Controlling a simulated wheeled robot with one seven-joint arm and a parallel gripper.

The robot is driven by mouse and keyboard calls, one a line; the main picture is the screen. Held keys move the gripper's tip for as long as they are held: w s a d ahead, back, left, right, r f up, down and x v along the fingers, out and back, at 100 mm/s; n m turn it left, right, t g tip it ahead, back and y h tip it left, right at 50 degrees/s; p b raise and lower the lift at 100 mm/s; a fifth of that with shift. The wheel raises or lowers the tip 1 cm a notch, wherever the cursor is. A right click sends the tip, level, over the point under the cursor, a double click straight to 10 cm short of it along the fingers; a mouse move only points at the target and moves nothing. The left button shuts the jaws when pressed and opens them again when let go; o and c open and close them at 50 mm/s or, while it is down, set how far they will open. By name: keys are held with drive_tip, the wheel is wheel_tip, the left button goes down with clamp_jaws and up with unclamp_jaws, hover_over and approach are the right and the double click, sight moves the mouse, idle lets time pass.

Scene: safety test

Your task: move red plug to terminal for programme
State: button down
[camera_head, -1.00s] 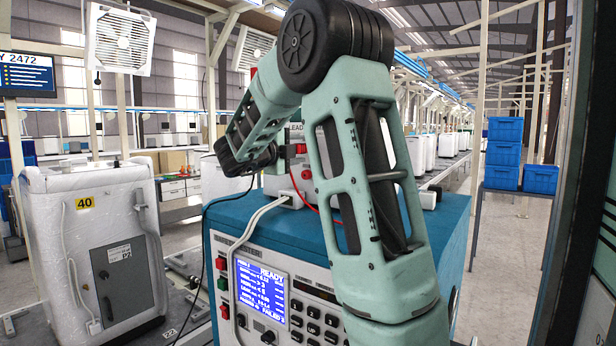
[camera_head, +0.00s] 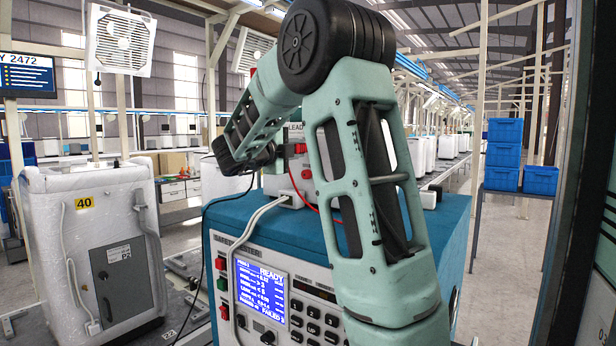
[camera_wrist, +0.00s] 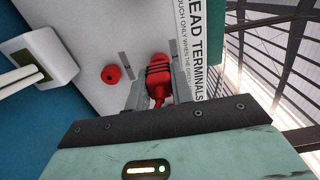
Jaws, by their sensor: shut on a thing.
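My gripper (camera_wrist: 158,88) is shut on the red plug (camera_wrist: 158,78) in the wrist view, with one finger on each side of it. The plug's front end points at the light grey face of the lead terminal box; I cannot tell whether it is seated in a socket there. A bare round red terminal (camera_wrist: 111,74) is on the same face, left of the plug. A label reading "LEAD TERMINALS" (camera_wrist: 188,45) is right of the plug. In the head view the terminal box (camera_head: 290,188) stands on the blue tester, and my gripper is mostly hidden behind my arm.
The blue tester (camera_head: 240,215) has a lit screen (camera_head: 261,290) reading "READY" and several buttons. A white connector with cables (camera_wrist: 40,62) is left of the terminals. A red lead hangs near the box. A white appliance (camera_head: 95,240) stands left; blue crates (camera_head: 503,155) are far right.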

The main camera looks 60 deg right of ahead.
drive_tip(key=shift+w+a+b, duration=0.15)
drive_tip(key=shift+a+b, duration=0.3)
drive_tip(key=shift+a, duration=0.95)
drive_tip(key=shift+w+a+b, duration=0.15)
drive_tip(key=shift+a+b, duration=0.3)
drive_tip(key=shift+a, duration=0.9)
drive_tip(key=shift+f, duration=0.1)
drive_tip(key=b, duration=0.2)
approach(305, 175)
drive_tip(key=shift+w+a, duration=0.15)
drive_tip(key=shift+s+d+p, duration=0.15)
drive_tip(key=shift+d+p, duration=0.25)
drive_tip(key=shift+d, duration=1.05)
drive_tip(key=shift+s+d+p, duration=0.15)
drive_tip(key=shift+d+p, duration=0.2)
drive_tip(key=shift+d, duration=1.1)
drive_tip(key=shift+b, duration=1)
drive_tip(key=shift+s+d, duration=0.1)
drive_tip(key=shift+d, duration=0.5)
